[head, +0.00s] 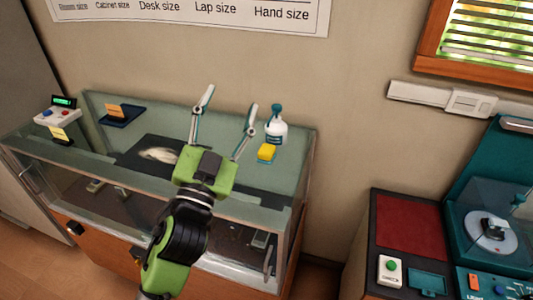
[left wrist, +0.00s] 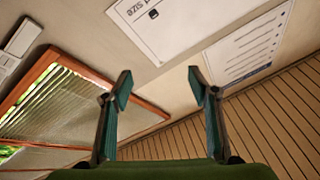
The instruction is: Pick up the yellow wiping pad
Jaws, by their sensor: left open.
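The yellow wiping pad (head: 266,152) sits on the glass display counter (head: 300,150), on a small blue base just in front of a white spray bottle with a teal top (head: 276,126). My left gripper (head: 228,112) is open and empty above the counter, its fingers pointing up and away, to the left of the pad in the picture. In the left wrist view the open fingers (left wrist: 158,84) have only wall, window and slatted boards beyond them; the pad is not in that view. My right gripper is in neither view.
A blue tray with an orange block (head: 120,114) and a small device with a green display (head: 60,112) stand on the counter's left. A pale cloth-like item (head: 158,155) lies left of my gripper. A machine (head: 490,232) stands at right.

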